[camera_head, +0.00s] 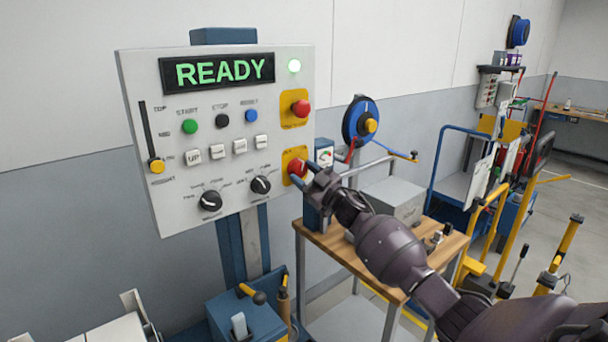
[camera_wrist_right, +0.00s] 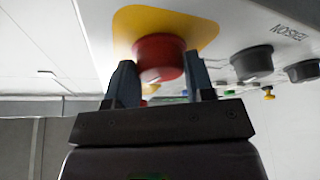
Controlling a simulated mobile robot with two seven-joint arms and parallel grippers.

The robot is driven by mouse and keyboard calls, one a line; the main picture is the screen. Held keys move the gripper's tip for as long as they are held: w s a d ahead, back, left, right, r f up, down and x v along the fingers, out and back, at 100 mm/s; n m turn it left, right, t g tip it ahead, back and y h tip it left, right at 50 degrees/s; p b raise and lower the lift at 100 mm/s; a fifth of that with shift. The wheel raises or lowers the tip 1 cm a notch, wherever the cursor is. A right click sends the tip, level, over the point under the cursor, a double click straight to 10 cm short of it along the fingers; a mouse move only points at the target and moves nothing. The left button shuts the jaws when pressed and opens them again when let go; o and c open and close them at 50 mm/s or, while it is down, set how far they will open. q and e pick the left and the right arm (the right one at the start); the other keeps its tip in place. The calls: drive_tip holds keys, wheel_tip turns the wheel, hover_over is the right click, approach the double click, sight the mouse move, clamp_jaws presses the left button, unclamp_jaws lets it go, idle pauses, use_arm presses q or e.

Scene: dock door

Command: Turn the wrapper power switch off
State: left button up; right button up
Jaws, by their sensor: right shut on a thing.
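The red power switch (camera_head: 296,167) is a knob on a yellow plate low on the panel's right side. My right gripper (camera_head: 305,172) is at this knob, its fingers on either side of it. In the right wrist view the red power switch (camera_wrist_right: 160,58) sits between the two dark fingers of the right gripper (camera_wrist_right: 160,82). The switch's position mark cannot be read. My left gripper is not in view.
A red mushroom button (camera_head: 300,108) on another yellow plate sits above the switch. Two black knobs (camera_head: 211,201) (camera_head: 261,184) are to its left. A wooden-topped table (camera_head: 335,240) with a grey box (camera_head: 393,203) stands right of the panel. Yellow-handled carts stand farther right.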

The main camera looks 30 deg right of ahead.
drive_tip(key=n, duration=0.2)
drive_tip(key=n+g+y, duration=0.1)
drive_tip(key=n, duration=0.1)
drive_tip(key=n+g+y+p, duration=0.1)
drive_tip(key=n, duration=0.1)
drive_tip(key=shift+d+r, duration=0.15)
drive_tip(key=shift+r, duration=0.1)
drive_tip(key=n+g+p, duration=0.1)
drive_tip(key=n, duration=0.2)
drive_tip(key=n+g+y+p, duration=0.1)
drive_tip(key=n, duration=0.2)
drive_tip(key=shift+d+r+n, duration=0.1)
drive_tip(key=shift+r+n, duration=0.1)
drive_tip(key=shift+n, duration=0.1)
drive_tip(key=shift+n+g+p, duration=0.35)
drive_tip(key=shift+n+g, duration=0.15)
drive_tip(key=shift+n, duration=0.5)
drive_tip(key=o, duration=0.9)
